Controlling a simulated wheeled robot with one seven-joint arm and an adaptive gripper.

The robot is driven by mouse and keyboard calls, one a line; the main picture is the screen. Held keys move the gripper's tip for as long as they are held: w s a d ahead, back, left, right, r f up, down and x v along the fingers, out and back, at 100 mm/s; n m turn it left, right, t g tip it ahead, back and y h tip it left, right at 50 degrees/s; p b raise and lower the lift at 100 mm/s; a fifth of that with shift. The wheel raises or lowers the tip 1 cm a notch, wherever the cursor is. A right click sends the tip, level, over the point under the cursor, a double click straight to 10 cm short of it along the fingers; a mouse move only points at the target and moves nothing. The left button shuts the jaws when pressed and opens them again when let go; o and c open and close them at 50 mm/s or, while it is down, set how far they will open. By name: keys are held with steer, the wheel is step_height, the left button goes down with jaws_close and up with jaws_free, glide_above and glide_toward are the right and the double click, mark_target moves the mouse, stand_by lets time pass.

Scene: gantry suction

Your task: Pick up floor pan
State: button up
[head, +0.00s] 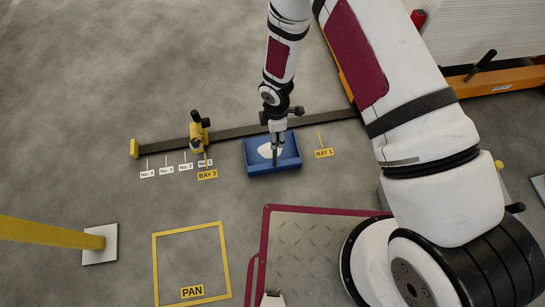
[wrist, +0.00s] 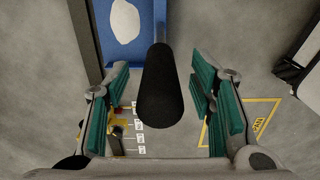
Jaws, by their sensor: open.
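The floor pan (head: 258,167) is a blue open tray with a white patch inside, on the grey floor in the head view. It also shows at the top left of the wrist view (wrist: 147,20). A black upright grip (wrist: 165,88) stands between my finger pads in the wrist view, apart from both; it appears to rise from the pan, but its lower end is hard to make out. My gripper (head: 277,128) points down above the pan and is open, with green pads (wrist: 160,100) on either side of the grip.
A yellow floor outline marked PAN (head: 154,265) is empty at lower left. A dark rail (head: 235,132) runs behind the pan, with a yellow-and-black clamp (head: 199,130) on it. A yellow post (head: 50,233) stands left. A maroon-edged metal plate (head: 315,240) lies in front.

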steer(key=shift+f, duration=0.6)
jaws_close()
steer(key=shift+r, duration=0.15)
